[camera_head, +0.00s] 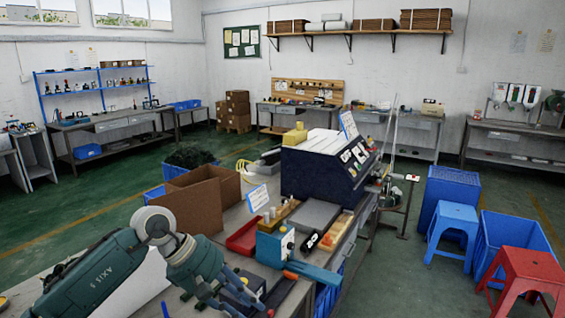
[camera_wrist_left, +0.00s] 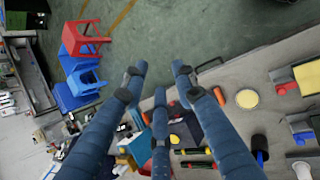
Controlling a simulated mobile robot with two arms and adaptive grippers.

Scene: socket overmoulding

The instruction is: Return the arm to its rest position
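My left arm (camera_head: 95,275) comes in from the lower left in the head view, grey-green with a pale wrist joint. My left gripper (camera_head: 225,296) hangs over the front of the workbench, its fingers pointing down and to the right. In the left wrist view its three blue-grey fingers (camera_wrist_left: 160,86) are spread apart with nothing between them. Bench and green floor show beyond the fingertips. My right arm and gripper are not in view.
The bench holds an open cardboard box (camera_head: 192,203), a red tray (camera_head: 243,236), a blue lever-handled device (camera_head: 276,245) and a dark machine (camera_head: 318,172). A blue stool (camera_head: 455,217) and a red stool (camera_head: 525,268) stand right. The floor (camera_head: 405,285) between is clear.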

